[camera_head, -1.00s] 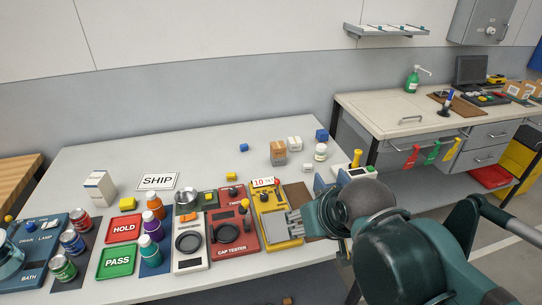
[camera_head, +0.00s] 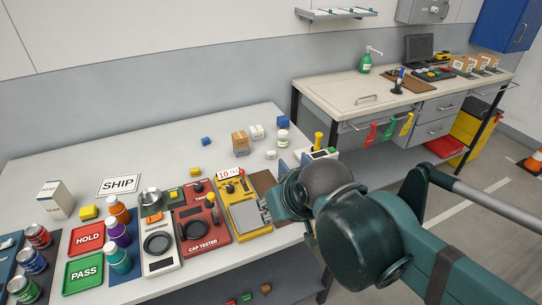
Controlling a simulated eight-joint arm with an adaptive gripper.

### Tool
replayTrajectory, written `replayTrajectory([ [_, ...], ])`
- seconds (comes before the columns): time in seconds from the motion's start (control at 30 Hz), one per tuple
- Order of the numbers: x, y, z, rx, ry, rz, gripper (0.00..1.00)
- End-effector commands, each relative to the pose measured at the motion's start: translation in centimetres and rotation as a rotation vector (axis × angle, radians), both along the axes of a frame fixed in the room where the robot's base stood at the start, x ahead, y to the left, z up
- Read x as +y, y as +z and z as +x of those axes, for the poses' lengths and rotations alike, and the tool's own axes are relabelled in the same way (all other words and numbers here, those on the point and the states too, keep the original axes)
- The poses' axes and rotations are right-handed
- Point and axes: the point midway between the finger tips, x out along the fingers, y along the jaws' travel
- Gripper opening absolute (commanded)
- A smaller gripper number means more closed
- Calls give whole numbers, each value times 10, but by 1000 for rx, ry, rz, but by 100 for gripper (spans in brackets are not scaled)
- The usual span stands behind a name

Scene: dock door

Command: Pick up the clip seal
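I cannot pick out a clip seal with certainty. Red (camera_head: 370,132), green (camera_head: 389,130) and yellow (camera_head: 406,124) tag-like pieces hang from the rail at the front of the right bench; which of them, if any, is a seal I cannot tell. My teal arm reaches in from the lower right, over the right end of the near table. Its rounded wrist covers that table corner. My gripper's fingertips cannot be made out clearly, and I see nothing held.
The near table (camera_head: 130,160) carries a yellow fixture (camera_head: 248,222), a red cap tester (camera_head: 203,230), bottles, cans and trays. Its back middle is mostly clear. The right bench (camera_head: 335,90) holds a green pump bottle (camera_head: 365,62) and a monitor (camera_head: 419,47). An orange cone (camera_head: 532,162) stands far right.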

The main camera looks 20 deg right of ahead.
Motion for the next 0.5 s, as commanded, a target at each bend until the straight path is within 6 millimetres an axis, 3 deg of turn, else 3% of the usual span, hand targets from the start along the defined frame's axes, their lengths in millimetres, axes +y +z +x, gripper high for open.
replayTrajectory([
  [0.5,-2,6,6,11,-22,10,30],
])
